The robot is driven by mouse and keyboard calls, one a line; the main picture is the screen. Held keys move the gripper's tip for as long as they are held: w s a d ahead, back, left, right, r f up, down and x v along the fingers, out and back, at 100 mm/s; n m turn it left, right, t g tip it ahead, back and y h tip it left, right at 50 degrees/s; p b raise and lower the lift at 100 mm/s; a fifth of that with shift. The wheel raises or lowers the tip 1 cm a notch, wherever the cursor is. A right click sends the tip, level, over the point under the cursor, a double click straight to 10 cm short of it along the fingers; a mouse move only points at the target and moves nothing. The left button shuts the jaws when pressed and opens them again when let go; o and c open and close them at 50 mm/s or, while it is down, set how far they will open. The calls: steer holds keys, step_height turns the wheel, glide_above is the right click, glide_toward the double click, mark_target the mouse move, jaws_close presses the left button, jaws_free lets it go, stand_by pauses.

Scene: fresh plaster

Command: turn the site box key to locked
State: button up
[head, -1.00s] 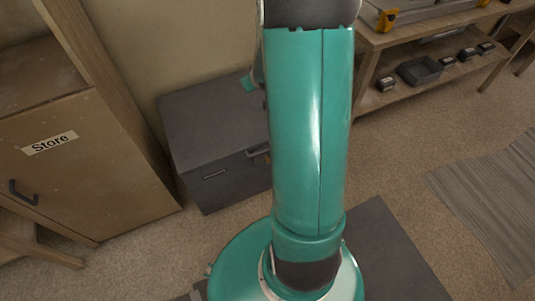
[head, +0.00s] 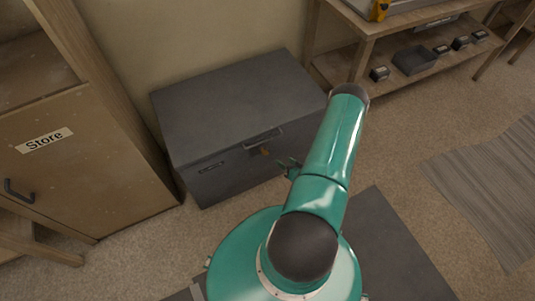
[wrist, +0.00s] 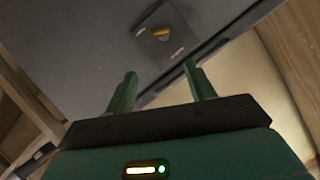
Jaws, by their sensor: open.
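The site box (head: 235,105) is a dark grey chest against the wall, with its lid shut. A small brass-orange key (head: 265,151) sits on its front, below the handle. In the wrist view the key (wrist: 161,33) stands on a dark square plate, with a small pale mark on either side of it. The words of the marks are too small to read. My gripper (head: 288,164) is just in front of the box, right of the key. In the wrist view my gripper (wrist: 161,82) has its two green fingers apart, with nothing between them, short of the key.
A wooden cabinet marked Store (head: 80,150) stands left of the box. A wooden workbench (head: 365,45) with a dark tray (head: 414,61) on its shelf stands right. A striped mat (head: 490,185) lies on the floor at right.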

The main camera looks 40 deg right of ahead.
mark_target(265, 152)
steer(key=shift+m+t, duration=0.3)
steer(key=x, duration=0.4)
steer(key=f+x, duration=0.1)
steer(key=x, duration=0.3)
steer(key=a+x, duration=0.1)
steer(key=x, duration=0.3)
steer(key=shift+w+f, duration=0.1)
steer(key=shift+f, duration=0.4)
steer(key=c, duration=1)
